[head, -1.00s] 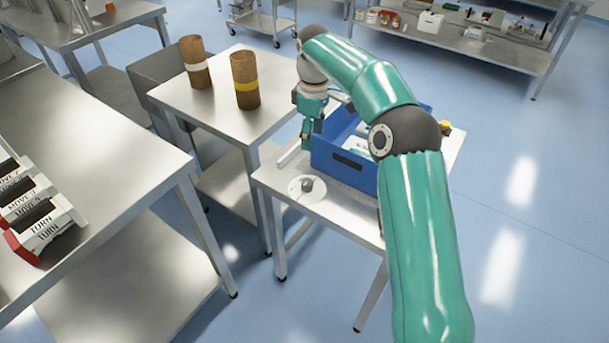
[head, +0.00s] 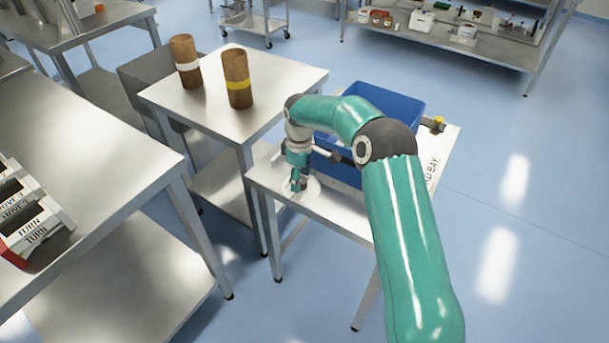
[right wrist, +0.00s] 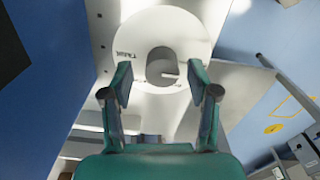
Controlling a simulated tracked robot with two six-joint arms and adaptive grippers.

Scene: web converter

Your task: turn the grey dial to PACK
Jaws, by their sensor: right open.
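The grey dial (right wrist: 162,66) sits at the middle of a round white plate (right wrist: 188,30) on the small steel table. One printed label shows on the plate's left side in the right wrist view, too small to read surely. My right gripper (right wrist: 163,92) is open, with its fingers on either side of the dial and a little short of it in that view. In the head view the right gripper (head: 297,186) points down over the plate (head: 313,190) and hides the dial. I cannot tell whether the fingers touch the dial. My left gripper is not in view.
A blue bin (head: 385,100) stands on the same table, close behind the right gripper. Two brown tubes (head: 186,62) with white and yellow bands stand on the neighbouring table (head: 215,112). Label blocks (head: 35,215) lie on the left bench.

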